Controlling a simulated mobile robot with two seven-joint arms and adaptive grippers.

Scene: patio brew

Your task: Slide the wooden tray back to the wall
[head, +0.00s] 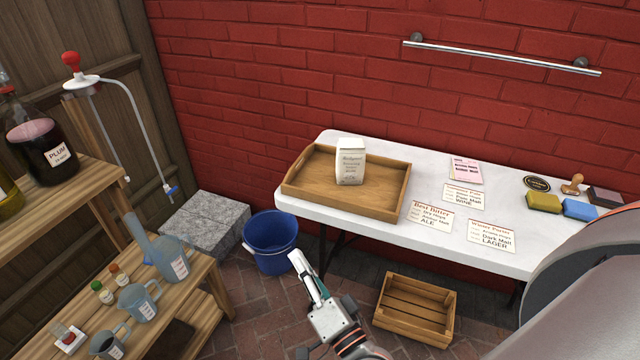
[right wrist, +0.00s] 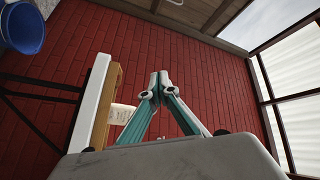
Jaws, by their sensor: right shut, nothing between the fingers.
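The wooden tray (head: 300,188) lies on the left end of the white table (head: 355,224), its front edge near the table's front edge. A white labelled packet (head: 351,161) stands upright in it. My right gripper (head: 297,257) is in front of the table, below and apart from the tray, beside the blue bucket in the picture. In the right wrist view its fingertips (right wrist: 159,78) meet with nothing between them; the tray's side (right wrist: 101,92) and the packet (right wrist: 121,113) show to their left. The red brick wall (head: 400,100) runs behind the table. My left gripper is not in view.
Label cards (head: 431,216), sponges (head: 543,202) and a stamp (head: 573,184) lie to the right on the table. A blue bucket (head: 271,250) and a wooden crate (head: 400,331) stand on the floor. A shelf with jugs (head: 137,302) is at left. A metal rail (head: 500,57) is on the wall.

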